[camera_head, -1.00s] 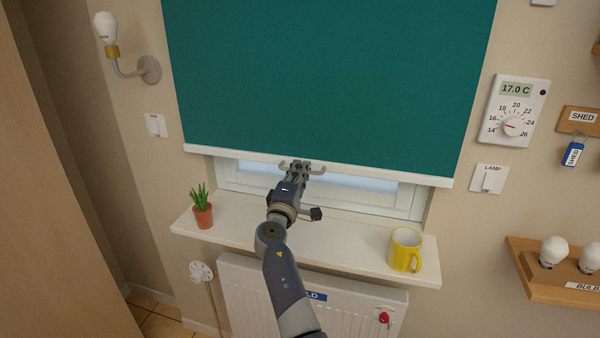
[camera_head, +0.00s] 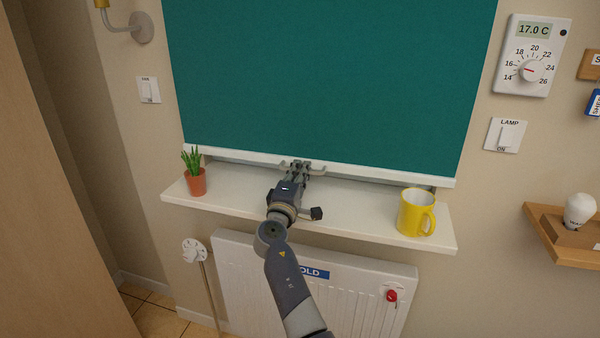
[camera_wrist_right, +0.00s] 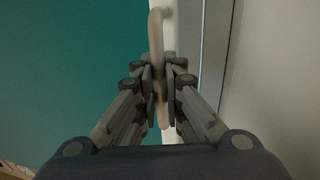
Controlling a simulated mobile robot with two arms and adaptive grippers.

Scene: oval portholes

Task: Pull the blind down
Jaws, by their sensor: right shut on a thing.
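The teal blind (camera_head: 325,75) covers nearly all of the window, and its white bottom bar (camera_head: 390,175) hangs just above the sill. My right gripper (camera_head: 300,168) is at the middle of the bar, shut on the blind's pull handle. In the right wrist view the handle (camera_wrist_right: 156,25) is a pale curved bar between the fingers (camera_wrist_right: 160,85), with the teal cloth (camera_wrist_right: 70,70) to its left. Only a thin strip of window shows below the bar. My left gripper is not in view.
The white sill (camera_head: 345,215) holds a potted plant (camera_head: 196,182) at its left and a yellow mug (camera_head: 412,213) at its right. A radiator (camera_head: 240,270) is below. A thermostat (camera_head: 532,55) and lamp switch (camera_head: 506,135) are on the right wall.

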